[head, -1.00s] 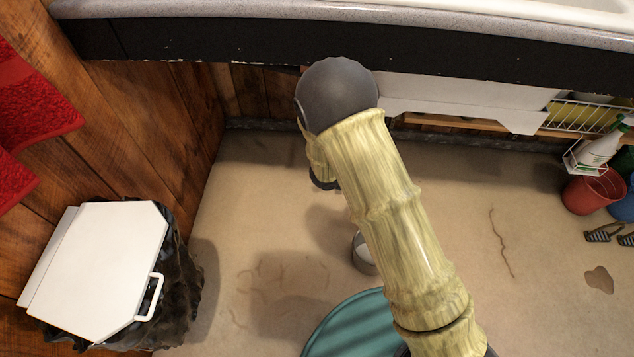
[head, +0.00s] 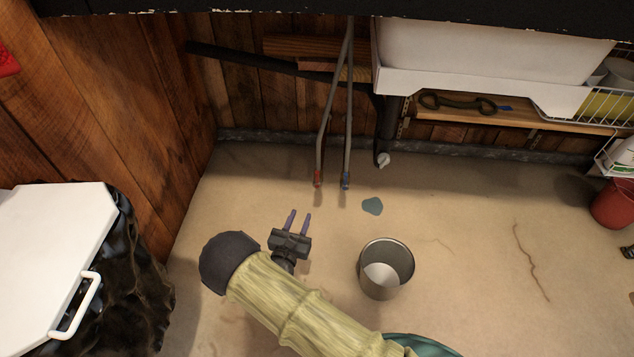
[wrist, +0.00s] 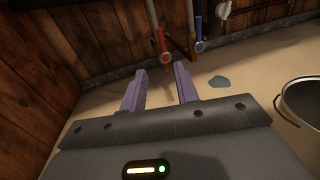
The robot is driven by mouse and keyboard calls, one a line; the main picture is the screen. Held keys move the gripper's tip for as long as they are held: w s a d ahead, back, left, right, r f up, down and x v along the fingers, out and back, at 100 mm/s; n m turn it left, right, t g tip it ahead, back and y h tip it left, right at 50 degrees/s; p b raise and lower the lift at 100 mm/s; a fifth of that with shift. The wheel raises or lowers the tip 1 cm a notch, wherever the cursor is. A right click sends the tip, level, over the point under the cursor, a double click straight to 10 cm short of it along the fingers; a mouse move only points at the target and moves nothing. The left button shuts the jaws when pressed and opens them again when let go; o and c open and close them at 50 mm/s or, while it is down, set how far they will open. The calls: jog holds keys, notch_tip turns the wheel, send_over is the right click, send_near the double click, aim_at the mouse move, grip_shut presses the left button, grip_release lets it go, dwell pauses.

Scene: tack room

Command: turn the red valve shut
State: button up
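The red valve (head: 317,178) is at the lower end of the left of two grey pipes under the counter.
A metal bucket (head: 385,275) stands on the floor right of my gripper. A small bluish puddle (head: 372,205) lies near the pipes. A white-lidded bin (head: 55,260) with a black bag stands left. The wooden wall (head: 160,120) closes the left side. Floor between gripper and valves is clear.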

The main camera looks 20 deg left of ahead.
jog(key=shift+w, duration=0.1)
jog(key=b, duration=0.9)
send_near(317, 178)
jog(key=w, duration=0.9)
jog(key=shift+w+a, duration=0.25)
jog(key=shift+a, duration=0.1)
jog(key=shift+w+r+b, duration=0.25)
jog(key=shift+w+b, duration=0.15)
jog(key=shift+w, duration=0.15)
grip_shut()
